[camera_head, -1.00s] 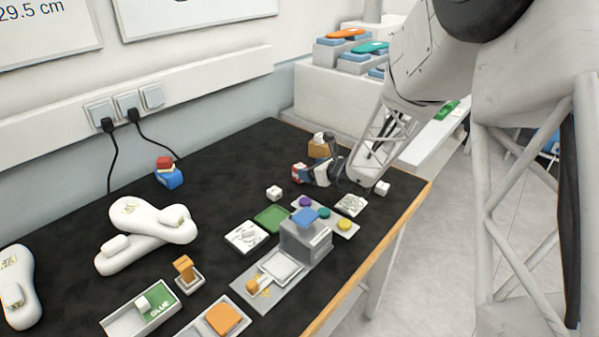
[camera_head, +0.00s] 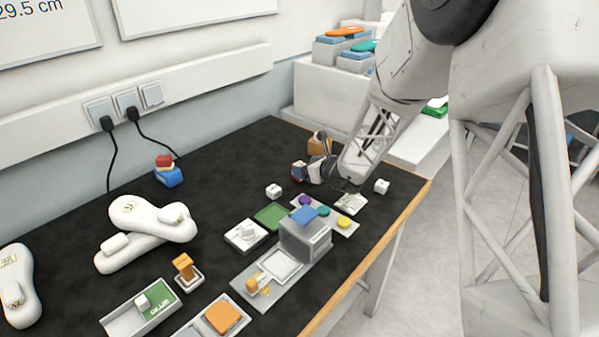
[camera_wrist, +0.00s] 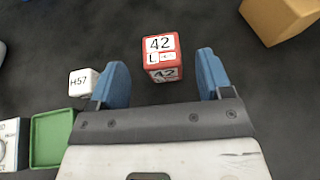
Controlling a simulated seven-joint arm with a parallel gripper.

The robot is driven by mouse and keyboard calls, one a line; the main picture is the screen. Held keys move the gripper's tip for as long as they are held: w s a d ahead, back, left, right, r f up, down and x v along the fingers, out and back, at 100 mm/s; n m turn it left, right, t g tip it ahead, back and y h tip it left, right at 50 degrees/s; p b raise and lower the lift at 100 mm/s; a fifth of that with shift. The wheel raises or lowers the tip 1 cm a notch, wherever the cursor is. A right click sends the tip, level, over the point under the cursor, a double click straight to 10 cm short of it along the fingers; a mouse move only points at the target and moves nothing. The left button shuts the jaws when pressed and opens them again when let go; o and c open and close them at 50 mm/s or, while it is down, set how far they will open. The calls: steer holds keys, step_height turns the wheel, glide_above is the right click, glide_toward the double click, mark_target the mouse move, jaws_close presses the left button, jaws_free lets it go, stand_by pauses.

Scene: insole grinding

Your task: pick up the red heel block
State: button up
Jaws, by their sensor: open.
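The red heel block (camera_wrist: 160,56) is a small cube with white labels reading "42" and "L". In the wrist view it lies on the black table, ahead of my gripper (camera_wrist: 161,78) and between the lines of its two blue fingers. The fingers are spread apart, with nothing between them that I can see held; the block appears apart from both. In the head view my gripper (camera_head: 311,172) is low over the far right part of the table, and the block there is largely hidden beside the fingers.
A white cube marked "H57" (camera_wrist: 83,82) lies left of the left finger. A tan block (camera_wrist: 281,16) sits at upper right. A green tray (camera_wrist: 52,138) is at lower left. In the head view, a stacked red and blue piece (camera_head: 168,172) stands near the wall.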

mark_target(297, 163)
steer(key=shift+w, duration=0.1)
steer(key=shift+x, duration=2.55)
steer(key=shift+c, duration=0.3)
steer(key=c, duration=1)
